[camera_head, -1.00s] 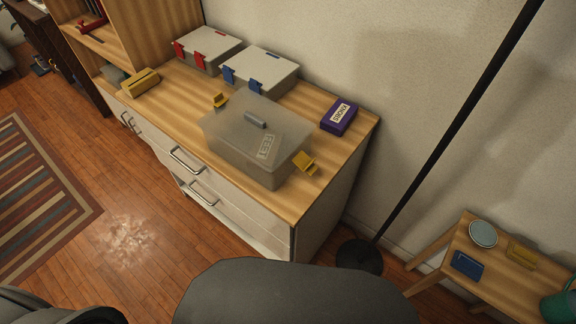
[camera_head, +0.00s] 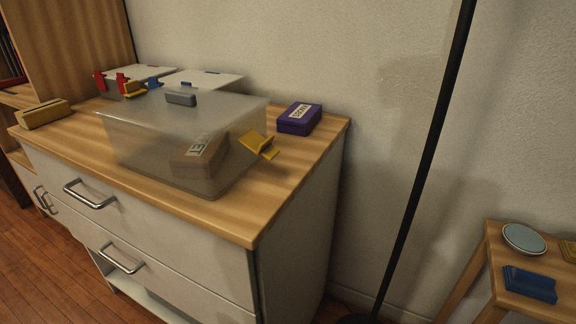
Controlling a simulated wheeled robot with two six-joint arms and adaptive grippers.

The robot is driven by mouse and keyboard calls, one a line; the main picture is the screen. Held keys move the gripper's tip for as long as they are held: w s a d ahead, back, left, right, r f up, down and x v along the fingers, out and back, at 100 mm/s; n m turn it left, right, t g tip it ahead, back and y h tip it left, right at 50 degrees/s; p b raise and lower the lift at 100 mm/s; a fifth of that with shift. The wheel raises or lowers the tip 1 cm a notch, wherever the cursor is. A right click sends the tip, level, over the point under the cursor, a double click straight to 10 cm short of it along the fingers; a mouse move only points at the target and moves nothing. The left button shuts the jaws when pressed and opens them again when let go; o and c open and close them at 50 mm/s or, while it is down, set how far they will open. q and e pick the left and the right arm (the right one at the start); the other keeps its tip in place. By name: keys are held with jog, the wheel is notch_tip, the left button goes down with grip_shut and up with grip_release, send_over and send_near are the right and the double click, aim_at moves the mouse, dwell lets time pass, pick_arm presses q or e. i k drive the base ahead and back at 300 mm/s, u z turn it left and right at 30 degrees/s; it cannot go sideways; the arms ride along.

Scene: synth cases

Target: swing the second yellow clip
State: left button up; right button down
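A translucent lidded case (camera_head: 150,150) with a grey handle (camera_head: 181,98) stands on the wooden top of a white dresser. One yellow clip (camera_head: 259,145) sticks out from its right side, swung outward. Another yellow clip (camera_head: 133,89) shows at the far left edge of the lid, partly in front of the cases behind; its exact angle is hard to tell. A brown box with a white label (camera_head: 200,152) shows through the case wall. Neither of my grippers is in view.
Behind stand a case with red clips (camera_head: 121,82) and a case with blue clips (camera_head: 215,80). A purple labelled box (camera_head: 299,118) is at the right, a yellow block (camera_head: 42,113) at the left. A black lamp pole (camera_head: 424,170) and a small side table (camera_head: 483,265) stand further right.

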aim_at(253, 142)
jog(key=u, duration=0.3)
jog(key=k, duration=0.8)
jog(key=u, duration=0.6)
jog(key=k, duration=0.55)
jog(key=z, duration=0.55)
jog(key=i, duration=0.85)
jog(key=z, duration=0.65)
